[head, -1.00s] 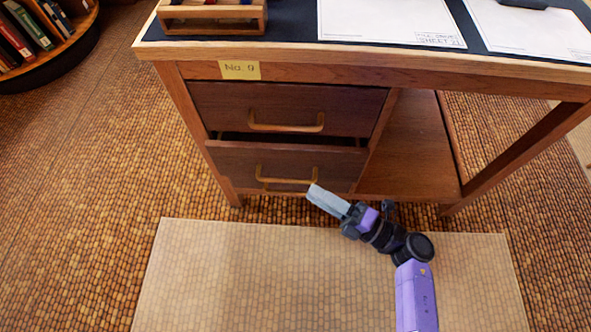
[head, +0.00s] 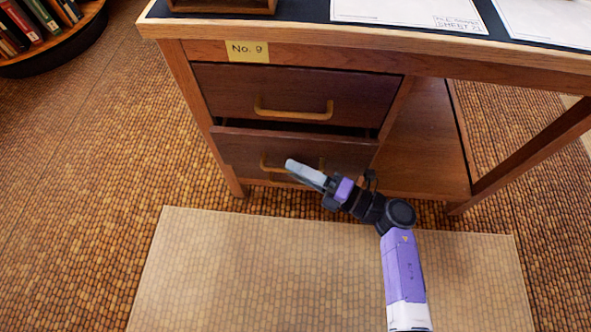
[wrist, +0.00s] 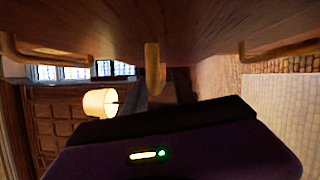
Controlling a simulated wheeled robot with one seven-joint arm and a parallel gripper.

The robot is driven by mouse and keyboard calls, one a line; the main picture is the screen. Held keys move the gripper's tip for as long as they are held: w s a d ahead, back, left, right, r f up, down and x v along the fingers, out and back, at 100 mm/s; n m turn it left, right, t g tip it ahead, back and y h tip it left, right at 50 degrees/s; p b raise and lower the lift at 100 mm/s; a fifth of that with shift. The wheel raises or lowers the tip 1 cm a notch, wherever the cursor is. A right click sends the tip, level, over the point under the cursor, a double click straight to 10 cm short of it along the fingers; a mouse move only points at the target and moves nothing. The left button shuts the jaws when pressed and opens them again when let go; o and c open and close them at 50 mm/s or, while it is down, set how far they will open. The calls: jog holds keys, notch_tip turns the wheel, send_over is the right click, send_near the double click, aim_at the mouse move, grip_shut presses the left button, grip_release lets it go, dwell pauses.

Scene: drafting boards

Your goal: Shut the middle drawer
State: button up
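The wooden desk pedestal shows two brown drawers in the head view. The upper drawer (head: 300,85) has a bar handle (head: 293,110) and looks flush. The lower drawer (head: 242,152) stands partly pulled out, with a dark gap along its top edge; whether another drawer lies beneath it cannot be seen. My gripper (head: 292,166) is in front of this lower drawer and overlaps its handle (head: 267,163). Its grey fingers look together with nothing between them. Contact with the drawer cannot be told. The wrist view shows a wooden surface (wrist: 200,25) close above the gripper body.
A label reading No. 9 (head: 247,50) is on the desk's front rail. A shelf panel (head: 425,150) and desk leg (head: 530,150) stand to the right. A pale mat (head: 250,270) covers the floor in front. A round bookshelf (head: 60,45) is at the far left.

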jog(key=shift+w+a+r, duration=0.1)
jog(key=shift+w+a, duration=0.05)
jog(key=shift+a, duration=0.2)
grip_shut()
dwell(1.2)
